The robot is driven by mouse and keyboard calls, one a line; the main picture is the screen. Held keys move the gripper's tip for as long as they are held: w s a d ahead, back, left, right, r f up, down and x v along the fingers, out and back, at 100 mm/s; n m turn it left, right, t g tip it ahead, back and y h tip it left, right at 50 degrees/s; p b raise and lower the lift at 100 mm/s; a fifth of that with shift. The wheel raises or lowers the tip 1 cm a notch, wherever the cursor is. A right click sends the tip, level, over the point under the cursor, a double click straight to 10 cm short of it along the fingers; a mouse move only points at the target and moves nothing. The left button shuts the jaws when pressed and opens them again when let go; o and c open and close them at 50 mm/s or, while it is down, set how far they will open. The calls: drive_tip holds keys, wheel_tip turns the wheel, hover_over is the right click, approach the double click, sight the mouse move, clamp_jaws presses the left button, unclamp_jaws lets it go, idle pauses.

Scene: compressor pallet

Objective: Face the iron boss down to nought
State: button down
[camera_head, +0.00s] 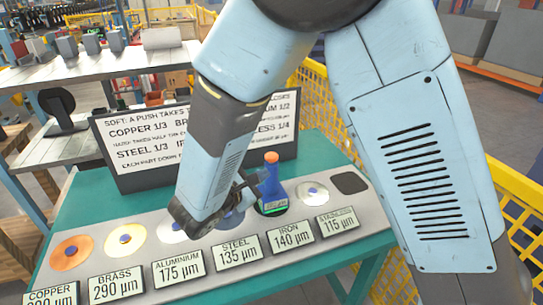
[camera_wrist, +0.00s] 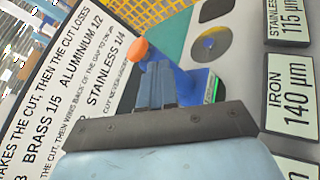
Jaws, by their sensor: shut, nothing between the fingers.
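A blue tool (camera_head: 271,186) with an orange knob stands upright over the dark disc (camera_head: 262,211) behind the iron label (camera_head: 291,235), which reads 140 µm. The tool mostly hides this disc and its boss. A small display with a green line shows low on the tool. My gripper (camera_head: 252,186) is shut and empty, beside the tool on its left. In the wrist view the closed fingers (camera_wrist: 157,68) overlap the blue tool (camera_wrist: 200,84) and its orange knob. I cannot tell whether they touch it.
Copper (camera_head: 72,253), brass (camera_head: 125,240) and stainless (camera_head: 313,193) discs lie along the grey strip, with a dark square pad (camera_head: 350,183) at its right end. Aluminium and steel discs are partly behind my arm. A text board (camera_head: 140,150) stands behind. Yellow fencing (camera_head: 315,110) rises at the back right.

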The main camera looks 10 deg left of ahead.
drive_tip(key=w+r+m+g, duration=0.35)
drive_tip(key=r+m, duration=0.25)
drive_tip(key=m, duration=0.3)
wheel_tip(320, 180, up, 9)
drive_tip(key=m+g+y, duration=0.2)
drive_tip(key=m+y, duration=0.2)
drive_tip(key=m, duration=0.6)
hover_over(269, 157)
drive_tip(key=shift+f, duration=0.2)
drive_tip(key=shift+f, duration=0.1)
drive_tip(key=shift+f, duration=4.35)
drive_tip(key=shift+f, duration=0.35)
